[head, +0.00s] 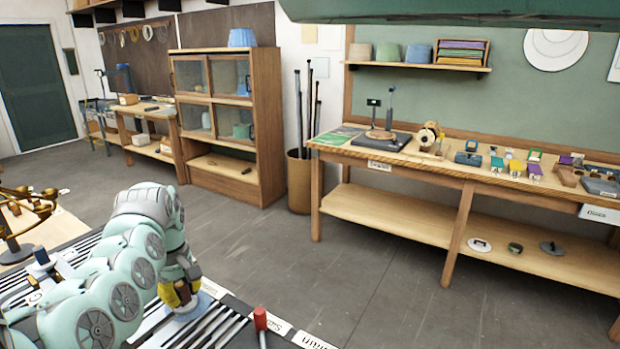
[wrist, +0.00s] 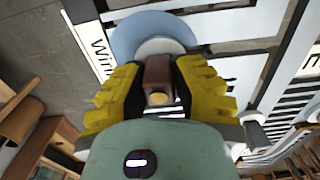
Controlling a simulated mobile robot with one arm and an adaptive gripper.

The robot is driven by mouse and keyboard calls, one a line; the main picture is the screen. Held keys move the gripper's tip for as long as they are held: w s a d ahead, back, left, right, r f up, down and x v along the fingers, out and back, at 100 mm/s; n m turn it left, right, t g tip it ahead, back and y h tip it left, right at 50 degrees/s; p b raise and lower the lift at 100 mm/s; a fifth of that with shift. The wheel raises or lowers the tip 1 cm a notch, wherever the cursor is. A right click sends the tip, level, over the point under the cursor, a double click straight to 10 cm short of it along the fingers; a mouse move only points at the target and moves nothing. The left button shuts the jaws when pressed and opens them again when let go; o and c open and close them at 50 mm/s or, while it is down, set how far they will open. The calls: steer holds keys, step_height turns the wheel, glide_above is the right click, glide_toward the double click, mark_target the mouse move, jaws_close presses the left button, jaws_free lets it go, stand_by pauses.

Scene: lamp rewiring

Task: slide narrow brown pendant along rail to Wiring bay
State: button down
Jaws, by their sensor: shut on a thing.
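The narrow brown pendant (wrist: 158,72) is between the yellow fingers of my gripper (wrist: 158,88) in the wrist view. The gripper is shut on it, with a small yellowish round end showing at the near side. A white round part and a wide pale blue disc (wrist: 126,36) lie just beyond the pendant. A white label beginning "Wirin" (wrist: 101,58) is at the disc's left edge. In the head view my gripper (head: 181,297) is low over the rails (head: 205,330), and its fingers hide the pendant. Part of the blue disc (head: 207,300) shows beside them.
A red-topped post (head: 260,319) stands right of my gripper, near white labels (head: 313,342) along the bench edge. Brass lamp arms (head: 22,215) stand at the left. A workbench (head: 340,150) with small parts is across clear grey floor (head: 330,270).

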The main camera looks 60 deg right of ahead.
steer(key=shift+s+d, duration=0.15)
steer(key=shift+d, duration=0.4)
steer(key=c, duration=0.8)
jaws_free()
steer(key=shift+a, duration=0.15)
step_height(320, 180, up, 12)
steer(key=shift+f, duration=0.15)
steer(key=shift+w, duration=0.2)
